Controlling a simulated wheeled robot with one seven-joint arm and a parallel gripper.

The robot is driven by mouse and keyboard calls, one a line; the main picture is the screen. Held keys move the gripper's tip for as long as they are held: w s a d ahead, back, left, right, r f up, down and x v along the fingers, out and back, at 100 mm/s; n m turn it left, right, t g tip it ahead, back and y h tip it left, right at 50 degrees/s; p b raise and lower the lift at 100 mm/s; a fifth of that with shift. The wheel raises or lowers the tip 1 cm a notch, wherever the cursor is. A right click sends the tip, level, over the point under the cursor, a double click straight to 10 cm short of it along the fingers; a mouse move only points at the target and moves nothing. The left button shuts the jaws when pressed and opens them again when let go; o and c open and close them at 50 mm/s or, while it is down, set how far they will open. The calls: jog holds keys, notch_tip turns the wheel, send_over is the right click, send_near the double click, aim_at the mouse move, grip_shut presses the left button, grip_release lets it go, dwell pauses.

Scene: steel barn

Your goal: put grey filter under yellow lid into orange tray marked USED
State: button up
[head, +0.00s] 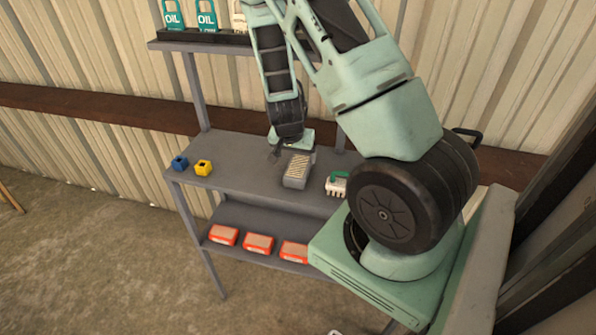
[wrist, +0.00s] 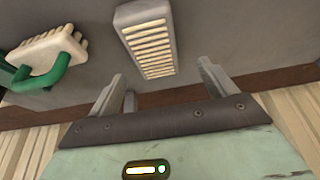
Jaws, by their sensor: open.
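The gap between the fingers and the filter is hard to judge. I see no yellow lid and can make out no orange tray marked USED; my arm hides part of the bench.
A yellow block (head: 203,167) and a blue block (head: 180,162) stand at the bench's left end. Orange-red boxes (head: 258,243) line the lower shelf. Oil jugs (head: 207,15) stand on the upper shelf.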

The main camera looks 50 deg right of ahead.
aim_at(299, 164)
jog(key=shift+d+f, duration=0.2)
jog(key=shift+f, duration=0.3)
jog(key=p+x, duration=0.1)
jog(key=x, duration=0.1)
jog(key=p+x, duration=0.1)
jog(key=shift+s+d+f+p, duration=0.2)
jog(key=shift+d+f+p, duration=0.05)
jog(key=shift+f+p, duration=0.1)
jog(key=shift+w+d+f, duration=0.1)
jog(key=shift+d+f, duration=0.1)
jog(key=shift+f, duration=0.5)
jog(key=shift+f+b, duration=0.25)
jog(key=shift+b, duration=0.05)
jog(key=c, duration=1.2)
